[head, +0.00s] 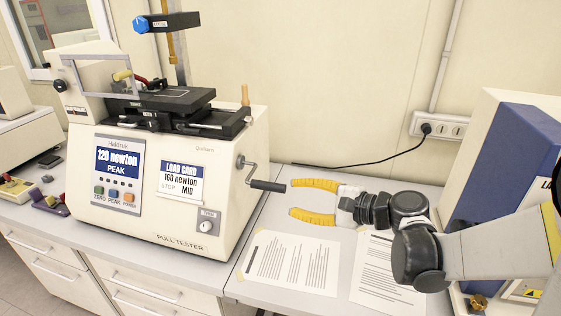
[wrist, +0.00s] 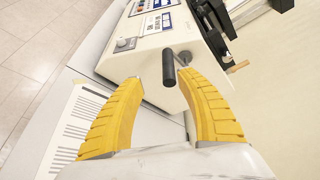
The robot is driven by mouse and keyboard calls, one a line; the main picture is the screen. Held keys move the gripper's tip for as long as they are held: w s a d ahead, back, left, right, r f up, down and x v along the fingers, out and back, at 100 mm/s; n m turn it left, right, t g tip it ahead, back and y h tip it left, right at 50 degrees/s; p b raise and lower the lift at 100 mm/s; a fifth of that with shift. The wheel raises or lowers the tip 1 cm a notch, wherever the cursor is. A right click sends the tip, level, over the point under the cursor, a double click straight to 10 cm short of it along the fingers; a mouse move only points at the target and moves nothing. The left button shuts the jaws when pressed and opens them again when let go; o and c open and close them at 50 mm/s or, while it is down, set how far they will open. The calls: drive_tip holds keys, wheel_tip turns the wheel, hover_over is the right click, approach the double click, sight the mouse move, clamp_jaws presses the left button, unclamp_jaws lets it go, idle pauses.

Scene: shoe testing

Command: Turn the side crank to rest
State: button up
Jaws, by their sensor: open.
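The pull tester (head: 170,215) is a cream machine on the bench. Its side crank (head: 262,178) sticks out from the right side, a metal arm with a dark cylindrical handle pointing right. My gripper (head: 292,198) has yellow fingers spread apart, just right of the handle and pointing at it. In the wrist view, the crank handle (wrist: 169,68) lies ahead between the open fingers (wrist: 165,82), near their tips. The fingers appear apart from the handle. The crank's hub partly shows behind the handle in the wrist view.
Printed sheets (head: 290,262) lie on the bench below my gripper. A blue and white machine (head: 500,170) stands at the right, close to my arm. A wall socket (head: 438,127) with a black cable is behind.

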sight(267, 186)
drive_tip(key=shift+m+t, duration=0.3)
drive_tip(key=shift+m, duration=0.1)
drive_tip(key=x, duration=0.3)
drive_tip(key=b+x, duration=0.1)
drive_tip(key=x, duration=0.6)
drive_tip(key=shift+w+r, duration=0.35)
drive_tip(key=shift+w, duration=0.2)
drive_tip(key=shift+c, duration=0.5)
drive_tip(key=shift+d, duration=0.1)
clamp_jaws()
